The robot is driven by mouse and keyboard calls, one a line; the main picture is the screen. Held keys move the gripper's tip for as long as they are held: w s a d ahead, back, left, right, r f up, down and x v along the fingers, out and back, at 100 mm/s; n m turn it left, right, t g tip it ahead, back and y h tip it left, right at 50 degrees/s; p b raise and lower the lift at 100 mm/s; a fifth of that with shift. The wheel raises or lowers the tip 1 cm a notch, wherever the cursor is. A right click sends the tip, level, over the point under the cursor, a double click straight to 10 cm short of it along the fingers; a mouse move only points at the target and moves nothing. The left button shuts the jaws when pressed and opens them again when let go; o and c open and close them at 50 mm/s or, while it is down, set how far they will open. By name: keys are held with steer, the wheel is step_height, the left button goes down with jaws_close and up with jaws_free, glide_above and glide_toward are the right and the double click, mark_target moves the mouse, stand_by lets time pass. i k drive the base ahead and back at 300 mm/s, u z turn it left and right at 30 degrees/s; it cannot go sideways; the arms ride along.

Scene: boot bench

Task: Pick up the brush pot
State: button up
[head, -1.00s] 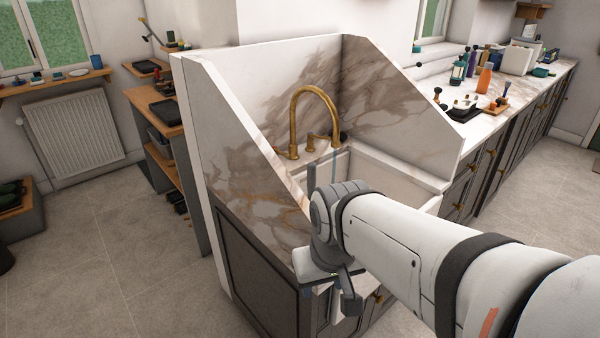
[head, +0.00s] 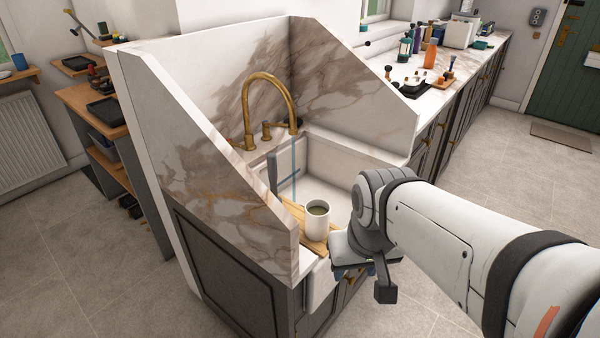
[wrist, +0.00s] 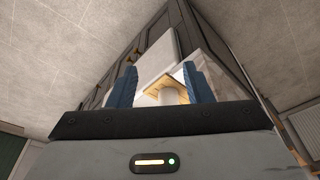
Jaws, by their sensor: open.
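A white, mug-like pot (head: 318,222), which I take to be the brush pot, stands upright on a wooden board (head: 296,212) at the sink's front left. Its inside looks dark and brownish; no brushes show clearly. In the wrist view the pot (wrist: 167,97) appears pale and partly cut off by my gripper body, with the board (wrist: 153,85) behind it. My gripper (wrist: 160,70) is open, its blue fingers on either side of the pot in that picture, with nothing held. In the head view my wrist is just right of the pot, and the fingers are mostly hidden.
A tall marble splash panel (head: 215,165) rises left of the pot. A brass tap (head: 268,90) arches over the white sink (head: 330,165). A grey upright bar (head: 272,173) stands behind the pot. Bottles and tools crowd the far counter (head: 433,100). The floor is open.

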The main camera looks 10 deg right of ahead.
mark_target(318, 211)
steer(key=z, duration=0.4)
steer(key=k, duration=1.45)
steer(key=u, duration=0.5)
steer(key=i, duration=1)
steer(key=u, duration=0.05)
